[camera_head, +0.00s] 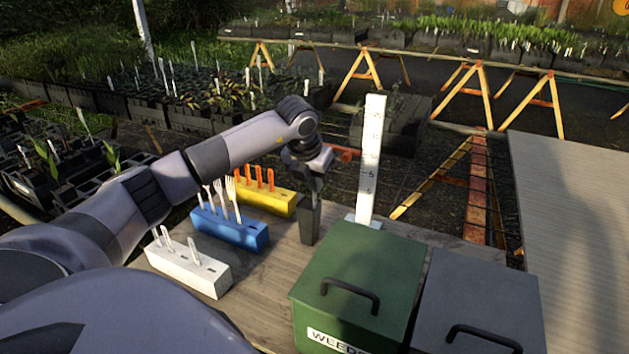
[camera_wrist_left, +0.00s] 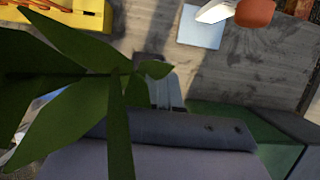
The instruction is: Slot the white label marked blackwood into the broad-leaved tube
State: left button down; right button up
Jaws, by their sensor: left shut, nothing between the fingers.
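My left gripper (camera_head: 317,188) is shut and empty, pointing down at the dark tube (camera_head: 309,222) on the bench. Whether they touch is unclear. In the left wrist view, broad green leaves (camera_wrist_left: 65,85) spread close to the camera, beside the gripper (camera_wrist_left: 168,95); the head view does not show them clearly. White labels (camera_head: 193,250) stand in the white block (camera_head: 205,276) at the front left. White fork-topped pieces (camera_head: 232,198) stand in the blue block (camera_head: 245,238). No writing on the labels is readable, so I cannot pick out blackwood. My right gripper is out of view.
A yellow block (camera_head: 266,197) holds orange pieces behind the blue one. A white upright scale (camera_head: 370,160) with an orange slider stands right of my gripper. A green lidded bin (camera_head: 355,270) and a grey one (camera_head: 480,300) fill the front right. Bare bench shows between blocks and bins.

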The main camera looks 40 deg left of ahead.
pick_arm(q)
jog(key=shift+f, duration=0.15)
jog(key=c, duration=1.3)
grip_release()
jog(key=v, duration=0.7)
